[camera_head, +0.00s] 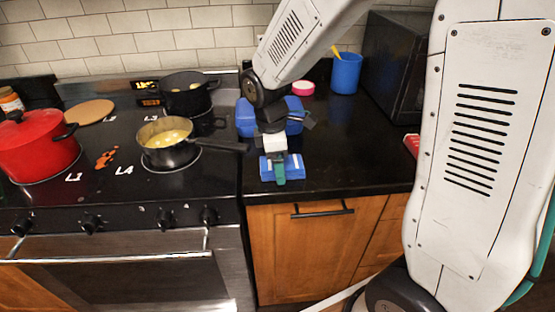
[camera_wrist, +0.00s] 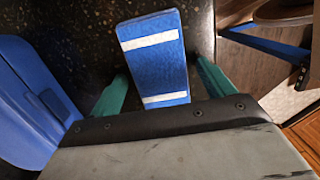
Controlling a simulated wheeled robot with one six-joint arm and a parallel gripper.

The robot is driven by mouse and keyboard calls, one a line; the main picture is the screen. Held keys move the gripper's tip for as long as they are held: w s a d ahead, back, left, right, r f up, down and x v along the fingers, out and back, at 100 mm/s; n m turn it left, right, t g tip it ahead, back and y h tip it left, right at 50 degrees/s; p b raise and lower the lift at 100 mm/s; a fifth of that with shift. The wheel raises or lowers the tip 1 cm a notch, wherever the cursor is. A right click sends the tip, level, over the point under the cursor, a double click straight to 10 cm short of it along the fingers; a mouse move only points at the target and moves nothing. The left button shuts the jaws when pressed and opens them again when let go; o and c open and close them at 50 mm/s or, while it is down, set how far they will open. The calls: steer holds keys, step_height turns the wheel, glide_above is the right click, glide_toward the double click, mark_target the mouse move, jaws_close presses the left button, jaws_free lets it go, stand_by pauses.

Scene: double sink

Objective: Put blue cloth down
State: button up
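The blue cloth (camera_head: 267,172) is a folded blue rectangle with white stripes. It appears to lie on the black countertop near its front edge, right of the stove. In the wrist view the cloth (camera_wrist: 157,72) lies between my gripper's two green fingers. My gripper (camera_wrist: 162,72) is open, with a finger on either side of the cloth and small gaps at its edges. In the head view my gripper (camera_head: 280,172) points down over the cloth and hides part of it.
A blue container (camera_head: 245,118) sits just behind my gripper; its side (camera_wrist: 35,105) shows at left in the wrist view. A pan (camera_head: 168,153) on the stove points its handle toward my gripper. A blue cup (camera_head: 345,75) stands farther back. Counter right of the cloth is clear.

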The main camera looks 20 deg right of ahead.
mark_target(272, 163)
step_height(272, 163, up, 12)
steer(key=a, duration=0.1)
steer(key=s+d+r+m, duration=0.1)
steer(key=s+d+m, duration=0.1)
steer(key=s+m, duration=0.5)
steer(key=s+d+r+m+t+y, duration=0.1)
steer(key=s+m, duration=0.6)
steer(key=s, duration=0.8)
steer(key=shift+s+d+r+t, duration=0.3)
steer(key=shift+d+r, duration=0.25)
steer(key=shift+d, duration=0.55)
steer(key=shift+o, duration=0.5)
steer(key=shift+w, duration=0.1)
